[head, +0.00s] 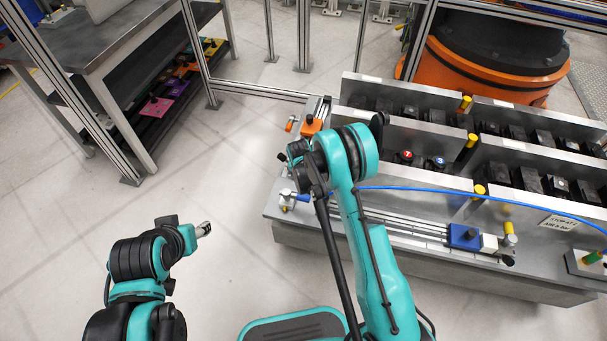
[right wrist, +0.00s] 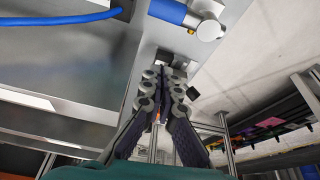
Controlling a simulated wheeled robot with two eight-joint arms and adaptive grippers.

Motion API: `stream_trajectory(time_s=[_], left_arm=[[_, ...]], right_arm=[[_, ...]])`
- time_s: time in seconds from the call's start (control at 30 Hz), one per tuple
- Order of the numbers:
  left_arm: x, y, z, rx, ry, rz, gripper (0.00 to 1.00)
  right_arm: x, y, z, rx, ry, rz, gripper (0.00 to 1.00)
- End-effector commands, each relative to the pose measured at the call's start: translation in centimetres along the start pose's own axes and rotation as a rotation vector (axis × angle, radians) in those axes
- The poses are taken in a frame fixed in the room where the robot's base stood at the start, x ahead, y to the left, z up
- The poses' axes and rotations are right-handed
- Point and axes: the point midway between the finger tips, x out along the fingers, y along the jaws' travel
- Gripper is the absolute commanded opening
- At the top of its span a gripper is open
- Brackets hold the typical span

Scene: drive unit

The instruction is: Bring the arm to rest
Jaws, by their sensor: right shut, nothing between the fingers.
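My right arm, teal and black, rises in the middle of the head view and bends over the left end of the metal drive unit (head: 330,243). My right gripper (right wrist: 170,65) shows in the right wrist view with its fingers together and nothing between them. In the head view its hand is small and dark beside the bent arm, largely hidden by it. My left arm stands at the lower left, over open floor. Its gripper (head: 203,229) points right, clear of everything; its fingers are too small to read.
A blue cylinder with a silver end (right wrist: 168,10) lies close beyond the right gripper. A blue hose (head: 430,190) crosses the drive unit. Upright plates (head: 420,170) and an orange robot base (head: 480,75) stand behind. A workbench (head: 90,50) is at upper left. The floor between is free.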

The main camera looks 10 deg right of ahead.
Motion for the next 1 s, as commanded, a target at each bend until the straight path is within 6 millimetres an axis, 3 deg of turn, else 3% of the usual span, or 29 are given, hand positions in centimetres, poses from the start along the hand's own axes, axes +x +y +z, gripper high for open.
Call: stream_trajectory(time_s=[0.3, 0.43, 0.57, 0.7, 0.87, 1.0], left_arm=[[0.0, 0.0, 0.0, 0.000, 0.000, 0.000, 0.48], [0.0, 0.0, 0.0, 0.000, 0.000, 0.000, 0.48], [0.0, 0.0, 0.0, 0.000, 0.000, 0.000, 0.48], [0.0, 0.0, 0.0, 0.000, 0.000, 0.000, 0.48], [0.0, 0.0, 0.0, 0.000, 0.000, 0.000, 0.48], [0.0, 0.0, 0.0, 0.000, 0.000, 0.000, 0.48]], right_arm=[[-0.2, 0.0, -0.1, -0.001, 0.001, -0.001, 0.00], [-2.6, 0.2, -0.8, -0.011, 0.007, -0.008, 0.00], [-8.2, 0.9, -2.0, -0.036, 0.025, -0.027, 0.00], [-15.3, 2.3, -2.4, -0.073, 0.051, -0.051, 0.00], [-22.8, 4.2, -1.4, -0.114, 0.083, -0.076, 0.00], [-28.3, 6.1, 0.6, -0.148, 0.113, -0.096, 0.00]])
